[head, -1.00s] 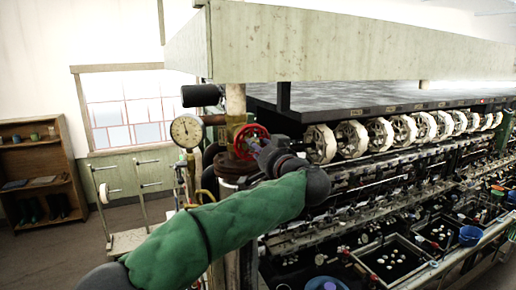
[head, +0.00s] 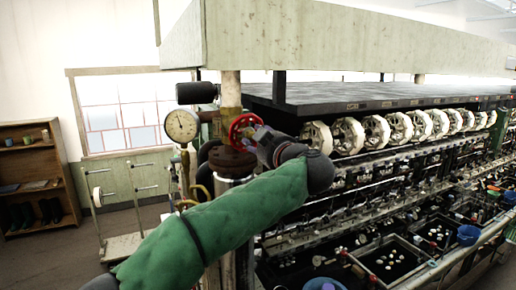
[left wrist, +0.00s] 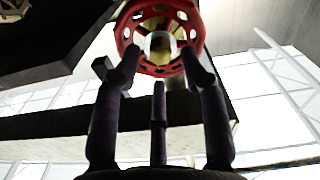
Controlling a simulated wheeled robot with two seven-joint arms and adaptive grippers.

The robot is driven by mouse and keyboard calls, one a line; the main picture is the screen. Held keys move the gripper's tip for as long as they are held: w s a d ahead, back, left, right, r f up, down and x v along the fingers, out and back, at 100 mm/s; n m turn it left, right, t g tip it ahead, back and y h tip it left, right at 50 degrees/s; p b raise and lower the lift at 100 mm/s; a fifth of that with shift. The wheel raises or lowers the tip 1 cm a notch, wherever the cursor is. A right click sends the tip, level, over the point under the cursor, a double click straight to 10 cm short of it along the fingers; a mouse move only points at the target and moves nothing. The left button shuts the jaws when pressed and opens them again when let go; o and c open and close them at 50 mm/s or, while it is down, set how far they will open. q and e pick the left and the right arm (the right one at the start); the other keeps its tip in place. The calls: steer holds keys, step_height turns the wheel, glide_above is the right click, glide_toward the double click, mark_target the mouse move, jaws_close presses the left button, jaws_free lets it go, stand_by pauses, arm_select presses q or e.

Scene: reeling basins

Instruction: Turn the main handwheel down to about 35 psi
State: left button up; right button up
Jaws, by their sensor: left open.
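The red handwheel (head: 245,130) sits on the pipe and valve assembly left of centre in the head view. It also shows at the top of the left wrist view (left wrist: 191,62), with a pale hub. The round pressure gauge (head: 182,126) has a white dial to the left of the wheel; its reading is too small to tell. My left gripper (head: 258,138) is at the wheel's right side. In the left wrist view its dark fingers (left wrist: 160,75) are open, spread below and in front of the wheel; I cannot tell whether they touch it. My right gripper is not in view.
A brown flanged pipe (head: 232,160) stands under the wheel. The reeling machine with several white reels (head: 350,135) and basins (head: 385,260) fills the right side. A large pale beam (head: 360,38) hangs above. A wooden shelf (head: 35,160) stands at far left.

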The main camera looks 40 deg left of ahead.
mark_target(249, 134)
arm_select(q)
steer(key=a+n, duration=0.1)
steer(key=n, duration=0.1)
steer(key=w+n+b, duration=0.1)
steer(key=n, duration=0.1)
steer(key=a+n, duration=0.1)
steer(key=n, duration=0.1)
steer(key=shift+w+a+b, duration=0.2)
steer(key=shift+a+b, duration=0.15)
